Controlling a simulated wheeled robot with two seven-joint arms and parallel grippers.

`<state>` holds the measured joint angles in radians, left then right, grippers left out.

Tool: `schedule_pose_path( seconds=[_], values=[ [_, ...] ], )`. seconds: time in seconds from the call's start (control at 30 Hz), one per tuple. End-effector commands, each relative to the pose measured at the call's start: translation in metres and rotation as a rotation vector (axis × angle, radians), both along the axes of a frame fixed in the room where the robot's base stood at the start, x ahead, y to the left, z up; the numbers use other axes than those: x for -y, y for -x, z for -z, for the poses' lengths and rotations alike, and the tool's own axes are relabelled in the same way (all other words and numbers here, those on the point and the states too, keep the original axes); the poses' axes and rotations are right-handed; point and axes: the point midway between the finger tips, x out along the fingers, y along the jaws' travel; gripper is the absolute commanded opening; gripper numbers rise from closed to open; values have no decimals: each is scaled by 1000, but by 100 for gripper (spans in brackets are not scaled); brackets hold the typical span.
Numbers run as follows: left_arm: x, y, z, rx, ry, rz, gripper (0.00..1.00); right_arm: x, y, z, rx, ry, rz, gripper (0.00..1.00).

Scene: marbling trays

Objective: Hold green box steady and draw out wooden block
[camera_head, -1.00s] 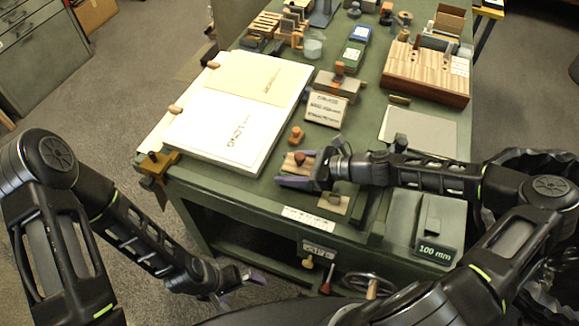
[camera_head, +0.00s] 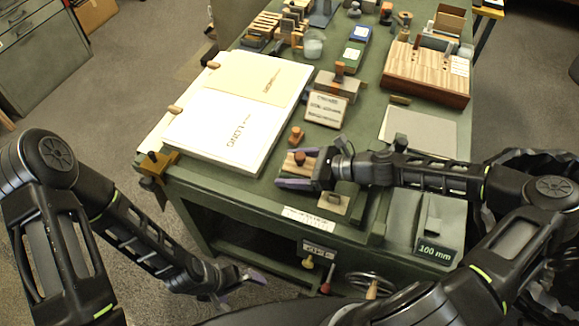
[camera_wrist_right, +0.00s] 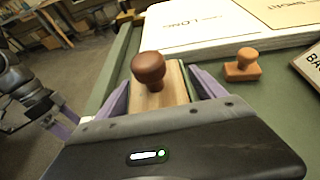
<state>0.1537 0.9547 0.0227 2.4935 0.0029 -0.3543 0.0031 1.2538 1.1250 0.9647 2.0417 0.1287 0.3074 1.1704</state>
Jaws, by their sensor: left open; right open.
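A pale wooden block (camera_wrist_right: 160,88) with a round brown knob (camera_wrist_right: 149,67) lies near the table's front edge. In the head view its wood and knob (camera_head: 299,158) show between the purple fingers of my right gripper (camera_head: 294,168). The right gripper is open, with one finger on each side of the block; I cannot tell whether they touch it. A thin green edge (camera_wrist_right: 189,84) shows beside the block, perhaps the green box, mostly hidden by the gripper. My left gripper (camera_head: 238,289) is open and empty, low in front of the table, away from the block.
A small wooden stamp (camera_head: 296,136) stands just behind the right gripper. A white stack of sheets (camera_head: 225,140) lies to the left and a lettered sign (camera_head: 325,109) behind. A flat plate with a knob (camera_head: 333,204) lies in front. A 100 mm box (camera_head: 433,225) stands right.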

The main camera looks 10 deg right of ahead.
Motion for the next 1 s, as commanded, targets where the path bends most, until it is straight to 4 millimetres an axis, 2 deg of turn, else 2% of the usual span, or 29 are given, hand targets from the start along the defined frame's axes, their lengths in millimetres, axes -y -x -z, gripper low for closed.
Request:
schedule_pose_path(
  seconds=[0.5, 0.87, 1.0],
  values=[
    [0, -1, 5, 3, 2, 0, 100, 55, 29, -24, -1, 2, 1, 79],
    [0, -1, 5, 3, 2, 0, 100, 59, 32, -28, 0, 0, -1, 79],
    [0, -1, 5, 3, 2, 0, 97, 58, 31, -29, 1, -2, -1, 79]
  ],
)
